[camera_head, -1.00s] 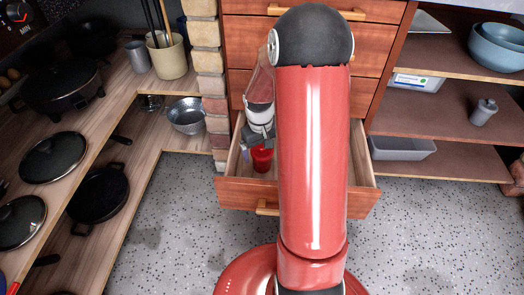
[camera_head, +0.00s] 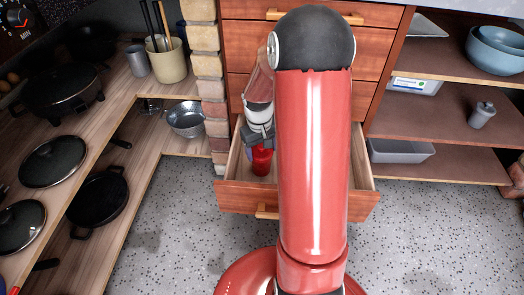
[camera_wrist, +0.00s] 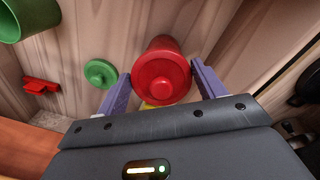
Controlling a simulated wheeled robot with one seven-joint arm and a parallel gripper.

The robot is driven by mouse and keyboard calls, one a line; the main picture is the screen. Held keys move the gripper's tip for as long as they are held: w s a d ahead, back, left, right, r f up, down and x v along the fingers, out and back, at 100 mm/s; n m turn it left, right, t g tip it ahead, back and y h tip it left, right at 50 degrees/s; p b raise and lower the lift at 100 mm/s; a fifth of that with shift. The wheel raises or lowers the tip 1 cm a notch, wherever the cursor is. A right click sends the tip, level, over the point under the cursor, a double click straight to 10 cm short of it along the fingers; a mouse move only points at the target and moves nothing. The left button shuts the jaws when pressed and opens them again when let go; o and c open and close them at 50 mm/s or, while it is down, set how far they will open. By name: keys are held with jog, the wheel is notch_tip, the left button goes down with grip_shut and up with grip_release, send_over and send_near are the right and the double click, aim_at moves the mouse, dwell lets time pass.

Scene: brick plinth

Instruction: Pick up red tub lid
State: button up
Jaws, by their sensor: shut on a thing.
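The red tub lid (camera_wrist: 161,78) is a round red disc with a central knob, facing the camera in the wrist view. A red tub body (camera_wrist: 160,43) shows behind its upper edge; whether the lid sits on it or apart cannot be told. My gripper (camera_wrist: 161,70) has its purple fingers on either side of the red lid and is shut on it. In the head view my gripper (camera_head: 260,138) reaches down into the open drawer, with red (camera_head: 261,161) just below it; my arm hides part of the drawer.
The drawer (camera_head: 244,190) is open, its walls close around my gripper. Inside lie a green lid (camera_wrist: 100,73), a green tub (camera_wrist: 14,20), a small red piece (camera_wrist: 40,86) and a yellow thing (camera_wrist: 150,105), mostly hidden. A brick pillar (camera_head: 209,90) stands left of the drawer.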

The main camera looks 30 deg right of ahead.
notch_tip(320, 180, up, 18)
jog(key=p, duration=0.3)
jog(key=shift+g+y, duration=0.3)
jog(key=shift+g, duration=0.5)
jog(key=f+p, duration=0.1)
jog(key=f, duration=0.5)
jog(key=f+p, duration=0.1)
jog(key=f, duration=0.5)
jog(key=shift+w+d, duration=0.1)
jog(key=shift+w, duration=0.1)
notch_tip(320, 180, down, 4)
jog(key=b, duration=0.3)
jog(key=shift+f, duration=0.25)
jog(key=shift+f+b, duration=0.65)
jog(key=shift+f, duration=0.3)
jog(key=shift+f+p, duration=0.15)
jog(key=shift+p, duration=0.15)
jog(key=o, duration=1.1)
jog(key=shift+o, duration=0.5)
